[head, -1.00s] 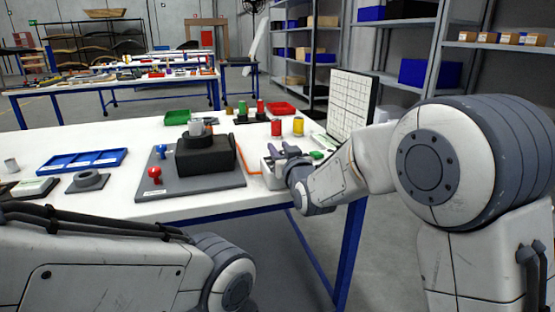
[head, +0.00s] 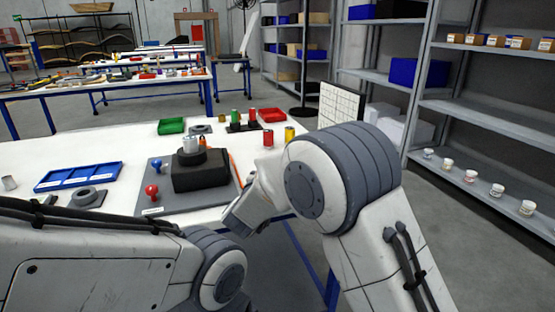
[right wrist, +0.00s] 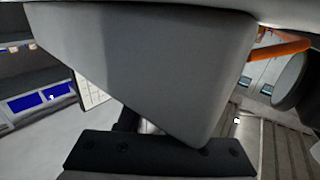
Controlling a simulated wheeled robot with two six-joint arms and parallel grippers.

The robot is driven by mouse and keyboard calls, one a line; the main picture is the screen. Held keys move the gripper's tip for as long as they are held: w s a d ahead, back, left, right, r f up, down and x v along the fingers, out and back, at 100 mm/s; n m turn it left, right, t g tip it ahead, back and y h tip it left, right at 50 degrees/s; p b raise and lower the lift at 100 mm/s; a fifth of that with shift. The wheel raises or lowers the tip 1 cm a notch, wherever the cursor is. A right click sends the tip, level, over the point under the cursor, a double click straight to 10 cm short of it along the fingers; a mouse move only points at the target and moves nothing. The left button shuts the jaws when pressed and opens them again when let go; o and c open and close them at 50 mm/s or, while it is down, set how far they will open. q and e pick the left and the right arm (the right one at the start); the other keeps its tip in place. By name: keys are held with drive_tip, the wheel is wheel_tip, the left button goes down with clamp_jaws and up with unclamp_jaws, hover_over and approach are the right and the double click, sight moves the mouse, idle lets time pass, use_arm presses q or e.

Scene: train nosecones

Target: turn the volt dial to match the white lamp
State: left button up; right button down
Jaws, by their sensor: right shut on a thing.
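I cannot single out the volt dial or the white lamp. In the head view my right arm's forearm and wrist reach over the table's front edge, right of a grey board (head: 208,201); its fingertips are hidden. In the right wrist view a dark bolted part of my right gripper (right wrist: 150,153) sits under a large pale grey block (right wrist: 160,65), which fills the middle and hides the jaws. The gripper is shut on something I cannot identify. A grey disc (right wrist: 292,82) shows at the right, near an orange strip (right wrist: 275,48). My left gripper is out of view.
The board carries a black block (head: 201,176) with a grey cylinder on top, and red (head: 152,192) and blue (head: 156,163) knobs. A blue tray (head: 78,177) and grey ring (head: 87,198) are left.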

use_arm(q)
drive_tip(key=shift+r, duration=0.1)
use_arm(e)
drive_tip(key=shift+r, duration=0.15)
drive_tip(key=c, duration=0.6)
unclamp_jaws()
drive_tip(key=shift+d, duration=0.1)
